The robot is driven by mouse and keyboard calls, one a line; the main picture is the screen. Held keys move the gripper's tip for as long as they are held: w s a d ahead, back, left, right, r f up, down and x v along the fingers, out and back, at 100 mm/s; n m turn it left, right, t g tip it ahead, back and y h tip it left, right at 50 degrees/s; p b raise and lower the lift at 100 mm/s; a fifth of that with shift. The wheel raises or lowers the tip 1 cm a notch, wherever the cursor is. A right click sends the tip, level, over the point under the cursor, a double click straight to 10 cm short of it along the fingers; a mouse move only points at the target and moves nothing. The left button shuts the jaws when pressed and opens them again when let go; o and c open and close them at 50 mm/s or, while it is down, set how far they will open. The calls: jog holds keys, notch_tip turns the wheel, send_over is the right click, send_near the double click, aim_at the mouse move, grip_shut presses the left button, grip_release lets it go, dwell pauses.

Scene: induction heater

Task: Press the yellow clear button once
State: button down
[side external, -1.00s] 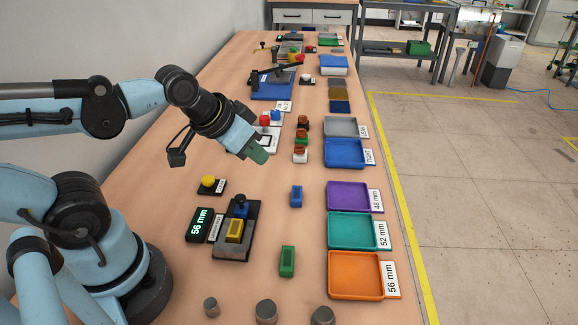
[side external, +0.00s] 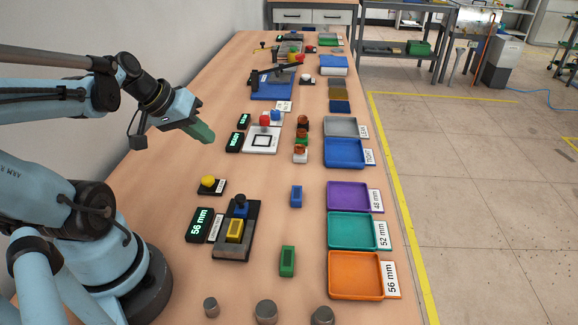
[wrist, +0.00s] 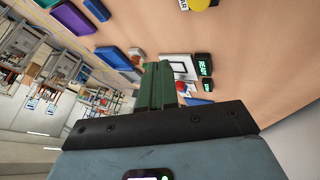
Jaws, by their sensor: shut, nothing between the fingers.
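The yellow clear button (side external: 208,181) is a round yellow cap on a small black base with a white label, left of centre on the table in the side view. In the wrist view its yellow cap (wrist: 195,3) is cut off at the top edge, with its white label beside it. My gripper (side external: 202,133) has green fingers that are shut and empty. It hangs in the air beyond and above the button, well apart from it. The shut fingers also show in the wrist view (wrist: 158,82).
A display reading 56 mm (side external: 200,225) stands beside a black fixture holding a yellow block (side external: 234,231), in front of the button. Coloured trays (side external: 383,275) line the right edge. Bare table surrounds the button.

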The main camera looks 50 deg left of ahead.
aim_at(205, 179)
jog(key=shift+s+a+r+n, duration=0.15)
jog(key=shift+s+a+n, duration=0.3)
jog(key=shift+a, duration=0.35)
jog(key=shift+f, duration=4.4)
jog(key=shift+f, duration=0.15)
jog(key=shift+f, duration=0.3)
jog(key=shift+r, duration=0.1)
jog(key=shift+r, duration=0.35)
